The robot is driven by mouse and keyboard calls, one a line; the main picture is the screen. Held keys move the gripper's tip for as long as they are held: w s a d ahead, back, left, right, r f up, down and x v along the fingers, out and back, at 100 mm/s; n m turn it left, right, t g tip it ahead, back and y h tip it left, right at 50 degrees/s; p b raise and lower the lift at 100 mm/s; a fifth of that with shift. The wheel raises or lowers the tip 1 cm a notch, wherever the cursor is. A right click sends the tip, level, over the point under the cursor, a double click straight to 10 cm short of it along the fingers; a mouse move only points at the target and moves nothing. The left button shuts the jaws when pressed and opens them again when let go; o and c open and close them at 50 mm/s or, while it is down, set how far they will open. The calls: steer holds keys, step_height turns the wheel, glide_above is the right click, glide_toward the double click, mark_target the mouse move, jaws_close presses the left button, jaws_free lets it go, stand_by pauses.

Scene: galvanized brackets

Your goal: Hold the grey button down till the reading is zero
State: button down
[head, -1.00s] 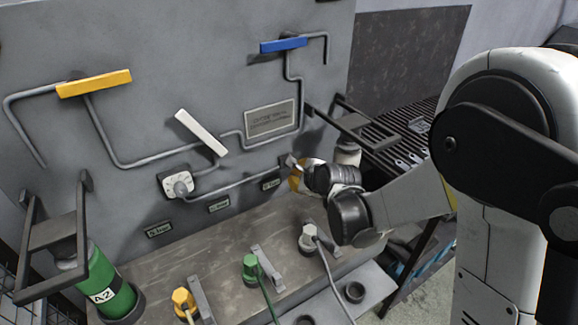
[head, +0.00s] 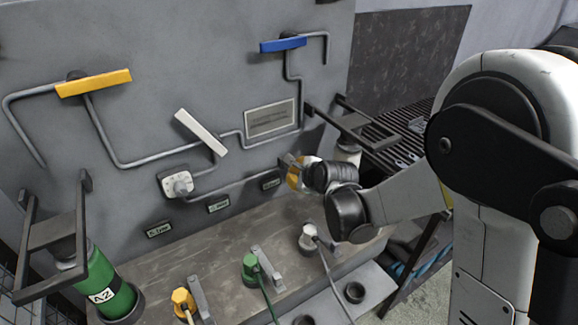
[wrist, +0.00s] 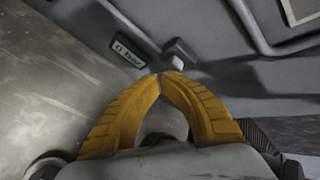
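The grey button (wrist: 178,54) shows in the wrist view as a small light grey block on the grey panel, just beyond my fingertips. My gripper (wrist: 159,76) has its two yellow fingers shut together with nothing between them. Its tips are at the near edge of the button; I cannot tell whether they press it. In the head view my gripper (head: 292,172) is against the panel at the right end of the lower pipe, and the button is mostly hidden.
A yellow lever (head: 94,83), a white lever (head: 201,132) and a blue lever (head: 283,45) are on the panel. A white dial (head: 177,185) is left of my gripper. Capped hose fittings stand on the ledge (head: 150,272) below. A green cylinder (head: 98,278) is at left.

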steer(key=shift+w+a, duration=0.3)
steer(key=shift+w, duration=0.15)
stand_by(0.5)
stand_by(1.0)
steer(key=shift+s+d, duration=0.55)
steer(key=shift+s, duration=0.25)
steer(key=shift+s+d+b, duration=0.2)
steer(key=shift+s+d, duration=0.5)
steer(key=shift+s, duration=0.35)
steer(key=shift+s+d+b, duration=0.2)
steer(key=shift+s+d, duration=0.5)
steer(key=shift+s, duration=0.3)
